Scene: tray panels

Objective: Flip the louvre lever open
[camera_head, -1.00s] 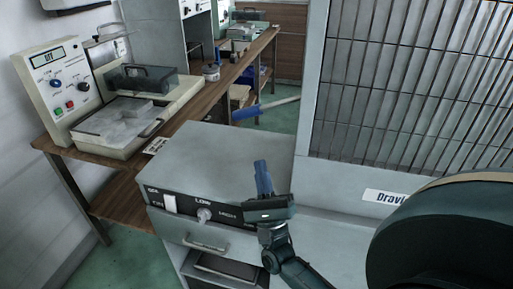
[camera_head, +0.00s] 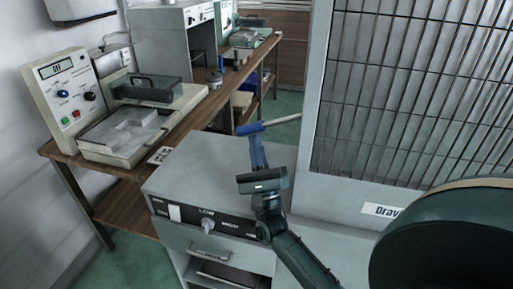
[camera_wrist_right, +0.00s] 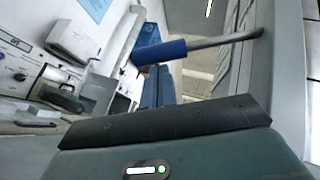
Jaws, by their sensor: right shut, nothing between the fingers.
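The louvre panel (camera_head: 420,90) is a grey frame with dark slats at the right of the head view. Its lever (camera_head: 281,120) is a grey rod with a blue grip, sticking out leftward from the frame's left edge. In the right wrist view the lever's blue grip (camera_wrist_right: 160,52) and rod (camera_wrist_right: 215,41) cross above the fingers. My right gripper (camera_head: 256,140) is shut and empty, its blue fingertips at the grip. In the right wrist view its fingertips (camera_wrist_right: 157,70) are just below the grip; I cannot tell whether they touch. My left gripper is not in view.
A grey cabinet (camera_head: 210,165) with a knob and drawer handle stands below my right gripper. A wooden bench (camera_head: 190,120) with a beige instrument (camera_head: 65,95) runs along the left. A "Drav..." label (camera_head: 380,210) is on the ledge below the slats.

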